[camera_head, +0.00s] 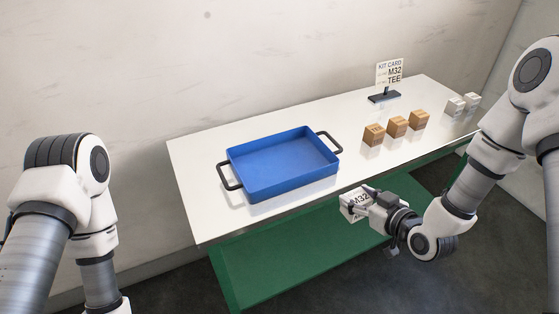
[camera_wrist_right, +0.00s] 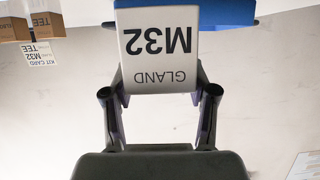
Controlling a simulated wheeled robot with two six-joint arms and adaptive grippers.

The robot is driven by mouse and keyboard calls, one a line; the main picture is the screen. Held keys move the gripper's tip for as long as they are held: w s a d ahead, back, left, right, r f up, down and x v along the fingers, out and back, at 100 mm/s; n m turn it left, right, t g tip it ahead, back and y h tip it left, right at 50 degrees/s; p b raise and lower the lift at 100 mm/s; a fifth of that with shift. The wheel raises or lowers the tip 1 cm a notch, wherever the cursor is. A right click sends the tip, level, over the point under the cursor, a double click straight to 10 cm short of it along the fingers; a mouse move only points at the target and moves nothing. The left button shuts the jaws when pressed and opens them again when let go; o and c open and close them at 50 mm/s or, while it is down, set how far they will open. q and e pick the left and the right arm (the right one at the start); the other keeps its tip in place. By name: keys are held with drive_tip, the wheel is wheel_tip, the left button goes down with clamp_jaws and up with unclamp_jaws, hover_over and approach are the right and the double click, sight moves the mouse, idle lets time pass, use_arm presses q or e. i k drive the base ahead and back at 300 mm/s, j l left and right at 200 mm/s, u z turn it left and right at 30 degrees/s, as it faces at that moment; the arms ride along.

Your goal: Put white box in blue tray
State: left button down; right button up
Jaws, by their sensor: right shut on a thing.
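A white box (camera_head: 350,206) is held by my right gripper (camera_head: 363,199), in front of the table's front edge and to the right of the tray. In the right wrist view the white box (camera_wrist_right: 158,62) sits between the two fingers (camera_wrist_right: 158,95), and its face reads "M32 GLAND" upside down. The blue tray (camera_head: 255,188) stands on the white table with a black handle at each end. It looks empty. Part of the blue tray (camera_wrist_right: 228,12) shows behind the box in the wrist view. My left arm is at the left; its gripper is out of view.
Several brown boxes (camera_head: 397,127) stand in a row on the white table (camera_head: 200,165). A kit card (camera_head: 389,73) reading "M32 TEE" stands behind them. More white boxes (camera_head: 455,106) stand at the far right. A green lower shelf (camera_head: 260,265) lies below the tabletop.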

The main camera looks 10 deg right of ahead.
sight(302, 161)
drive_tip(key=i+j, duration=0.25)
drive_tip(key=i, duration=0.2)
drive_tip(key=i+j, duration=0.2)
drive_tip(key=i, duration=0.2)
